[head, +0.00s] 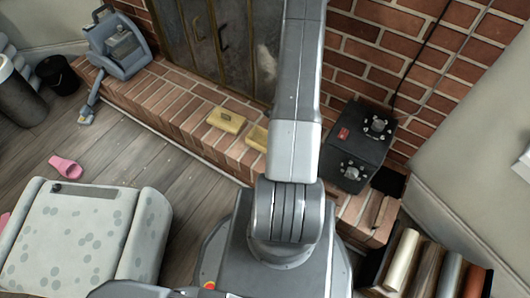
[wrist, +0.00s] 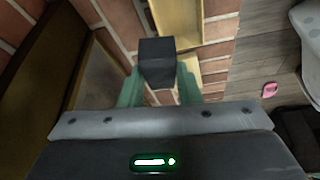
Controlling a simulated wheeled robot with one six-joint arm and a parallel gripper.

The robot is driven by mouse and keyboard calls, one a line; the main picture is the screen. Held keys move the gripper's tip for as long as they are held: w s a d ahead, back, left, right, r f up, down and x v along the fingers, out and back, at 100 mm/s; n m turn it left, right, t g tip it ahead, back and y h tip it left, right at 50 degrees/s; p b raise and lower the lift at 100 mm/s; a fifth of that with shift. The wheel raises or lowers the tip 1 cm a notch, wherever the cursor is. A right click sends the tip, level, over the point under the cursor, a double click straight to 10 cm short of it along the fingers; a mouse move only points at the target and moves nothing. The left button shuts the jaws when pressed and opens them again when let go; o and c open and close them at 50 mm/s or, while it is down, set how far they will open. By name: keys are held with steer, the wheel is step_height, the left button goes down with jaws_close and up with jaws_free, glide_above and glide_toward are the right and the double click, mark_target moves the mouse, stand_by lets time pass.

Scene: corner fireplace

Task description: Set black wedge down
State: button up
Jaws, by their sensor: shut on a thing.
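The black wedge (wrist: 157,62) shows in the wrist view as a dark, blocky piece between the green fingers of my gripper (wrist: 159,78). The gripper is shut on it and holds it over or near the brick hearth (wrist: 220,50). I cannot tell whether the wedge touches anything below. In the head view my arm hides the gripper and the wedge. The brick hearth (head: 170,105) runs along the fireplace there.
Two yellow blocks (head: 226,120) (head: 257,136) lie on the hearth, the second partly behind my arm. A black box with knobs (head: 340,165) stands right of the arm. A blue-grey device (head: 122,50) stands at the left end. A spotted ottoman (head: 75,240) stands front left.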

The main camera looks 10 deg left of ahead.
steer(key=a+f+b, duration=0.1)
steer(key=f+b, duration=0.1)
steer(key=f, duration=0.3)
steer(key=s+a+f+n+b, duration=0.1)
steer(key=f+b, duration=0.2)
steer(key=f, duration=0.2)
steer(key=s+a+f+n+g+b, duration=0.1)
steer(key=f+b, duration=0.1)
steer(key=f, duration=0.4)
steer(key=shift+b, duration=0.4)
steer(key=shift+f, duration=0.15)
steer(key=o, duration=0.7)
steer(key=shift+d+r, duration=0.1)
steer(key=shift+r, duration=0.35)
steer(key=p+v, duration=0.6)
steer(key=v, duration=0.5)
steer(key=shift+s+d+r, duration=0.1)
steer(key=shift+d, duration=0.15)
